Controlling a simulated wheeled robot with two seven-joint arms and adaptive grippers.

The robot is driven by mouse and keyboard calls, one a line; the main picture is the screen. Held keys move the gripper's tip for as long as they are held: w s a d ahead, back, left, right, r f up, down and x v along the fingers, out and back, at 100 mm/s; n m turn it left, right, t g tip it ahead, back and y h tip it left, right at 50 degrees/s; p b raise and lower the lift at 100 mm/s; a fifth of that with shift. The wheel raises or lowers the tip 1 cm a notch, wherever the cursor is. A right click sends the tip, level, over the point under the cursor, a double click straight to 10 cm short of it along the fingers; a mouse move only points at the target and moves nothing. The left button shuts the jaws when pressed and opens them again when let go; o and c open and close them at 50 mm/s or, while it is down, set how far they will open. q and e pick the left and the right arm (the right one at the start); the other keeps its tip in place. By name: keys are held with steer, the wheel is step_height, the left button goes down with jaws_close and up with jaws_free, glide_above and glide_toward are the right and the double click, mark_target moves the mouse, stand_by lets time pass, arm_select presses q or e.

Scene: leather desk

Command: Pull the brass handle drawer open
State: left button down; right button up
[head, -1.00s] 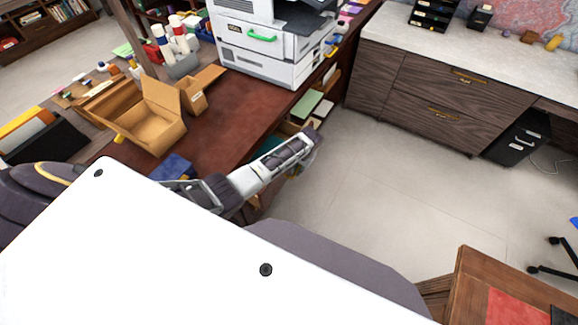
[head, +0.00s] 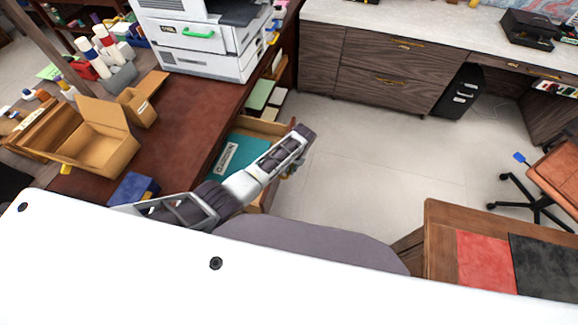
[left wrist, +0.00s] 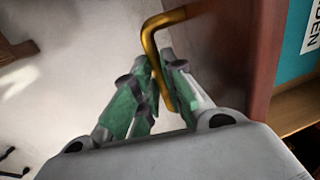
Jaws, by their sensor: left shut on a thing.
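The brass handle (left wrist: 151,46) is a bent bar on the red-brown drawer front (left wrist: 228,45). In the left wrist view my left gripper (left wrist: 162,75) is shut on the handle, its green-padded fingers on both sides of the bar. In the head view my left gripper (head: 298,150) reaches the outer side of the open drawer, whose inside shows a teal item (head: 236,150) with a white label. The same teal item shows in the left wrist view (left wrist: 300,38). My arm hides part of the drawer and the handle in the head view. My right gripper is not in view.
The red-brown desk (head: 190,120) bears an open cardboard box (head: 100,150) and a large printer (head: 205,40). Pale floor (head: 350,150) lies open right of the drawer. A wooden table (head: 440,240) stands at the lower right, with an office chair (head: 545,185) behind it.

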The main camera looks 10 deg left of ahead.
arm_select(q)
steer(key=c, duration=1.5)
jaws_free()
steer(key=shift+r, duration=0.15)
steer(key=shift+s+d+r, duration=0.1)
steer(key=shift+d+r, duration=0.25)
steer(key=shift+r, duration=1.55)
steer(key=shift+w+d+r, duration=0.1)
steer(key=shift+d+r, duration=0.25)
steer(key=shift+r, duration=1.55)
steer(key=shift+s+d+r, duration=0.1)
steer(key=shift+d+r, duration=0.25)
steer(key=shift+r, duration=1.55)
steer(key=shift+s, duration=0.1)
